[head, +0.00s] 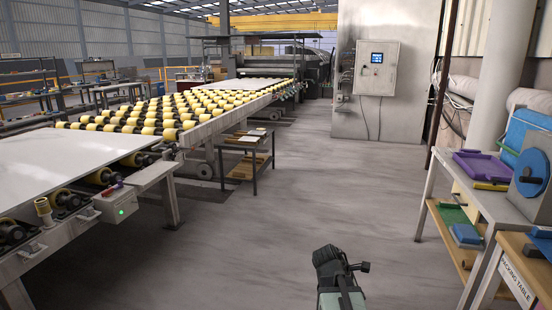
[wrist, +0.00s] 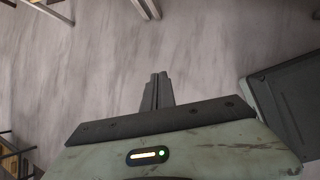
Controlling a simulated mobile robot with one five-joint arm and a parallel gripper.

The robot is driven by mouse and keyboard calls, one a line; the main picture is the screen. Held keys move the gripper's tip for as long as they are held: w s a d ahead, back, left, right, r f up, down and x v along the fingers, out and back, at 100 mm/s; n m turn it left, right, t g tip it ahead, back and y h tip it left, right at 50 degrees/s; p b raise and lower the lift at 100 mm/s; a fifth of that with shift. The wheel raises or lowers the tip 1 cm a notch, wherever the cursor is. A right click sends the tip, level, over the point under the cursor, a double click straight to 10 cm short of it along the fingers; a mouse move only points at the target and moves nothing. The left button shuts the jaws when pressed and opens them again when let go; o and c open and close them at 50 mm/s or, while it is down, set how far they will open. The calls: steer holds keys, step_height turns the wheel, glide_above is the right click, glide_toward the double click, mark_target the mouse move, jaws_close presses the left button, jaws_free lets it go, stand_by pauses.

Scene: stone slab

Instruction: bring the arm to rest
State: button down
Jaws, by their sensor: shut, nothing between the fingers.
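My gripper (wrist: 157,92) shows in the wrist view with its two dark fingers together and nothing between them. It points out over bare grey floor. In the head view my arm (head: 340,280) shows at the bottom, right of centre, held over the open floor. I cannot make out the fingertips in the head view. Nothing touches the gripper in either view.
A roller conveyor (head: 180,115) with a pale stone slab (head: 75,160) runs along the left. A small side table (head: 247,142) stands beside it. The floor (head: 300,200) between is clear.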

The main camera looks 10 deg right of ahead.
steer(key=s+a+f+m+y, duration=0.15)
steer(key=a+m+y, duration=0.4)
steer(key=a, duration=0.85)
steer(key=a+f+m+y, duration=0.2)
steer(key=a+f+m, duration=0.1)
steer(key=a+m, duration=0.8)
step_height(320, 180, up, 16)
steer(key=a+p, duration=0.2)
steer(key=p, duration=1.3)
steer(key=shift+f+n+g, duration=0.2)
steer(key=shift+n+g, duration=0.2)
steer(key=shift+n, duration=0.05)
steer(key=shift+s+h, duration=0.1)
steer(key=shift+h, duration=0.15)
steer(key=shift+s+f, duration=0.1)
